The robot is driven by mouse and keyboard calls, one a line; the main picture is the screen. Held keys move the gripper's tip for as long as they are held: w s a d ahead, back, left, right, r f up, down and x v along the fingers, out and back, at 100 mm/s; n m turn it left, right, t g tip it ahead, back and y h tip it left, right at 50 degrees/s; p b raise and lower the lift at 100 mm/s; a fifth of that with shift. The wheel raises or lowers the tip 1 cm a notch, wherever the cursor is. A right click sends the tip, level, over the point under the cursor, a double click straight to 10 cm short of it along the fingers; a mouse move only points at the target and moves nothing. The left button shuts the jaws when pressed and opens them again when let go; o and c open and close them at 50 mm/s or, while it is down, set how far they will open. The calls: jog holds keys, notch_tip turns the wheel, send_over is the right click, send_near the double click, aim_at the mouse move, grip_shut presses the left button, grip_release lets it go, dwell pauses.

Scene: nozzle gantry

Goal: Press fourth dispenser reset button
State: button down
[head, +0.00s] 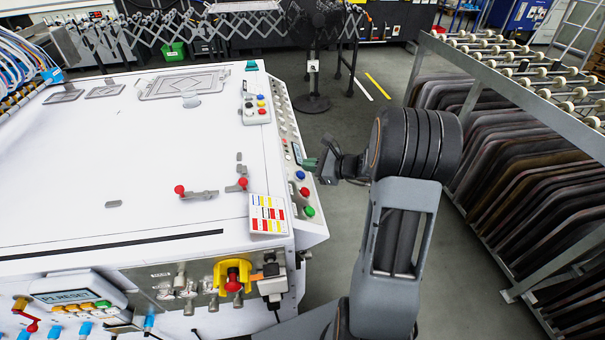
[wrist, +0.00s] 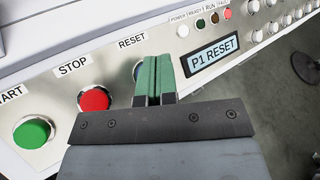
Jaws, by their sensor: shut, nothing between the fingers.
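My gripper (wrist: 157,62) has green fingers pressed together, with nothing between them. In the wrist view its tips overlap the RESET button (wrist: 136,71), of which only a sliver of dark blue shows; I cannot tell whether they touch it. The red STOP button (wrist: 94,100) and green START button (wrist: 33,133) lie to its left. The display (wrist: 213,52) to the right reads P1 RESET. In the head view my gripper (head: 310,163) is at the sloped panel, just above the blue button (head: 300,174). No dispenser number is legible by the buttons.
Indicator lights (wrist: 212,15) and several silver knobs (wrist: 272,28) continue along the panel. A white machine top (head: 120,170) lies left in the head view, with a colour-marked card (head: 268,214) near its corner. A roller-topped rack (head: 530,90) stands right; grey floor lies between.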

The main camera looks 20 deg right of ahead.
jog(key=shift+f, duration=0.15)
dwell(0.4)
jog(key=shift+a+f+b, duration=0.2)
jog(key=shift+a+b, duration=0.05)
jog(key=shift+b, duration=0.15)
jog(key=shift+w+a+f+b, duration=0.1)
jog(key=shift+a+f+b, duration=0.15)
jog(key=shift+f+b, duration=0.2)
dwell(0.7)
jog(key=shift+r, duration=0.15)
jog(key=shift+d+r+p, duration=0.5)
jog(key=shift+r+p, duration=0.15)
jog(key=shift+p, duration=0.05)
jog(key=shift+d+r, duration=0.1)
jog(key=d+r+p, duration=0.1)
jog(key=r+p, duration=0.1)
jog(key=d+r+p, duration=0.1)
jog(key=r, duration=0.1)
jog(key=shift+s+d, duration=0.35)
jog(key=shift+s, duration=0.05)
dwell(0.7)
